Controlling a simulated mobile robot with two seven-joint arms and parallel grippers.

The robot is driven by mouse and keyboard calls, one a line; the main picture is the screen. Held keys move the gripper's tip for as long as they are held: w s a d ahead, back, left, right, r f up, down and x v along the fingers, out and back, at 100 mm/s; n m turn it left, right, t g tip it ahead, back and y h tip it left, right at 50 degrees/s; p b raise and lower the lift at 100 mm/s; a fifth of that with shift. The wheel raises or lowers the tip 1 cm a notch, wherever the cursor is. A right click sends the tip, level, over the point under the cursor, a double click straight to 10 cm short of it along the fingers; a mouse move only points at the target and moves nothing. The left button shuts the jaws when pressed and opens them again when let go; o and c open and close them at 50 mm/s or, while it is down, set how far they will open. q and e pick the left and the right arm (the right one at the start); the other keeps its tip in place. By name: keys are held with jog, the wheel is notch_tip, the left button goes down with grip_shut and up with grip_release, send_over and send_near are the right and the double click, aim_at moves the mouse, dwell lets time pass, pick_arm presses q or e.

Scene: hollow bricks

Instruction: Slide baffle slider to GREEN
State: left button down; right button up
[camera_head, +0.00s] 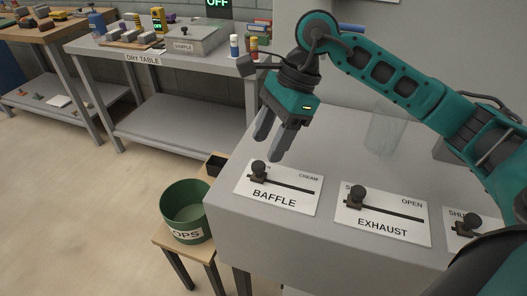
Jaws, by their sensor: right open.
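The baffle panel (295,201) is a white plate marked BAFFLE on the grey console top. Its dark slider knob (259,170) stands at the left end of the slot. The right end of the slot is labelled CREAM; the left label is mostly hidden behind the knob, with only its last letter showing. My right gripper (267,150) is open and empty, fingers pointing down, just above and behind the baffle knob in the picture. It appears apart from the knob. My left gripper is not in view.
The exhaust panel (400,228) with its own knob (356,194) lies right of the baffle panel, and another panel (462,241) is partly hidden by my right arm. A green bucket (187,203) stands on a stool left of the console. The dry table (106,57) is behind.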

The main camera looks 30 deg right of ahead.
jog(key=v, duration=0.8)
jog(key=shift+r, duration=0.15)
